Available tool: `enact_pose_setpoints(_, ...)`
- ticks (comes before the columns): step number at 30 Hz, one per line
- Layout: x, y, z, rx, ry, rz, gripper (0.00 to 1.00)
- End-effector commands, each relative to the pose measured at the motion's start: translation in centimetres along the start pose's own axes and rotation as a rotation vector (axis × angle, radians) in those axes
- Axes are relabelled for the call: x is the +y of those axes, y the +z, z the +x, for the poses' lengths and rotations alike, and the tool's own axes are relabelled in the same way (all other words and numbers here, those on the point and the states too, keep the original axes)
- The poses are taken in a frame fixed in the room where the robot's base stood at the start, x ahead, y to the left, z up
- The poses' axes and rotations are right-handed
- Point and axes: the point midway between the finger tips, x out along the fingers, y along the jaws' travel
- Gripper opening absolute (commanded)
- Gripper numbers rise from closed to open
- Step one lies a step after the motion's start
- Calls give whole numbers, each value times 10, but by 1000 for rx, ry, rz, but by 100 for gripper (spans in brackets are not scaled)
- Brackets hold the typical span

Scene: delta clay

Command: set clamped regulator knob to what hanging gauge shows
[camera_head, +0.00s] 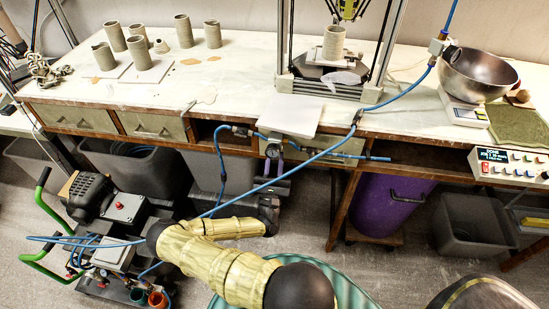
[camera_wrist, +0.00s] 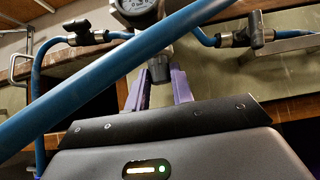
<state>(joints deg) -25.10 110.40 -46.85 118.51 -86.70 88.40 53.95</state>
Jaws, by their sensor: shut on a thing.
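The regulator (camera_head: 273,150) is at the table's front edge, with blue hoses on both sides. Its round dial (camera_wrist: 138,8) is cut off at the top of the wrist view, and its reading is not legible. The dark regulator knob (camera_wrist: 160,70) hangs below the body. My gripper (camera_wrist: 160,84) comes from below, its purple fingers shut on the knob from both sides. In the head view my gripper (camera_head: 277,172) is just under the regulator. A dark round fitting (camera_head: 450,50) on the hose at the right may be the hanging gauge; its face cannot be read.
A blue hose (camera_wrist: 110,62) crosses diagonally close in front of the wrist camera. Valves (camera_wrist: 254,36) flank the regulator. A purple barrel (camera_head: 385,215) stands below the table at the right.

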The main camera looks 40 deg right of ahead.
Motion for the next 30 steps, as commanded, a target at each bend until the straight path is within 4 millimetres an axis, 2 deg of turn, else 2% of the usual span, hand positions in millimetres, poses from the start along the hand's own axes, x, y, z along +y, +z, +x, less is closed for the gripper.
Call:
enact_pose_setpoints(8, 0, 0, -1, 0, 0, 0, 1)
enact_pose_setpoints(9, 0, 0, -1, 0, 0, 0, 31)
enact_pose_setpoints(10, 0, 0, -1, 0, 0, 0, 32)
enact_pose_setpoints(30, 1, -2, -2, -2, -43, -38, 32)
